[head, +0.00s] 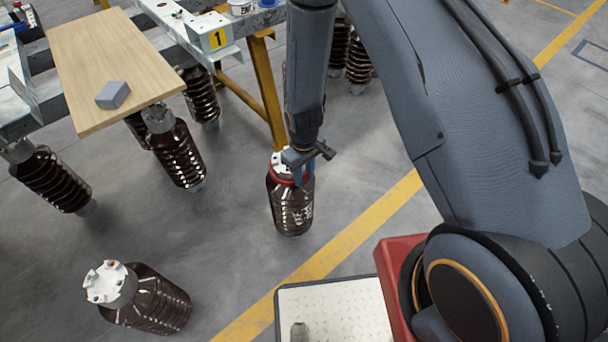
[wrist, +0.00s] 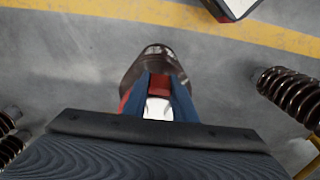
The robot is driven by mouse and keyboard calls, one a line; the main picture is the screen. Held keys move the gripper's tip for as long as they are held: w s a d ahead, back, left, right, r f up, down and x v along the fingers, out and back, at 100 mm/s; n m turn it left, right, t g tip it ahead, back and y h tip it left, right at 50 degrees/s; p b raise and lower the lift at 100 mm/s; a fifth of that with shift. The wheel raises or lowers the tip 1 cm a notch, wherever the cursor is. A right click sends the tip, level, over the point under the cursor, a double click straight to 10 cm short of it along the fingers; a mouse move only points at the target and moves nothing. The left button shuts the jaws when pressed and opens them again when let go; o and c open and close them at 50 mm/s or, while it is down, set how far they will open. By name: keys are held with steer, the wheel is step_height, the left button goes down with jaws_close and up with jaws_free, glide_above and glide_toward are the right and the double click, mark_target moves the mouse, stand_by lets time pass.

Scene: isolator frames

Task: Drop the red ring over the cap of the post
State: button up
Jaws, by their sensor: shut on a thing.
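The post (head: 290,212) is a dark brown, glossy ribbed insulator standing upright on the floor in the middle of the head view. Its white cap (head: 278,160) shows at the top. The red ring (head: 275,177) appears to be around the cap, low on it near the brown body; whether it rests there is hidden. My gripper (head: 298,172) is shut on the ring from above. In the wrist view the ring (wrist: 160,83) shows red between the two blue fingers (wrist: 162,98), with the white cap (wrist: 158,107) beside it and the post (wrist: 140,66) below.
A wooden board (head: 110,50) with a grey block (head: 113,94) lies on the steel frame at the upper left, with several insulators beneath. Floor around the post is clear.

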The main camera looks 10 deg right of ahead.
steer(key=shift+f+b, duration=1.1)
steer(key=shift+f, duration=1)
steer(key=o, duration=1.1)
steer(key=shift+r, duration=3.9)
steer(key=shift+d+r, duration=0.1)
steer(key=shift+r, duration=0.2)
step_height(320, 180, up, 8)
steer(key=s+d+m+p, duration=0.1)
steer(key=d+p, duration=0.1)
steer(key=d, duration=0.1)
step_height(320, 180, up, 20)
steer(key=r+m+p, duration=0.1)
steer(key=m+p, duration=0.3)
steer(key=p, duration=0.1)
glide_above(304, 184)
steer(key=s+d, duration=1)
steer(key=s+d+r, duration=0.1)
steer(key=s, duration=0.1)
steer(key=s+d+r+m+p, duration=0.1)
steer(key=s+r, duration=0.1)
steer(key=s+d+r+m, duration=0.1)
steer(key=s+r, duration=0.1)
steer(key=shift+r+p, duration=0.25)
steer(key=shift+p, duration=0.05)
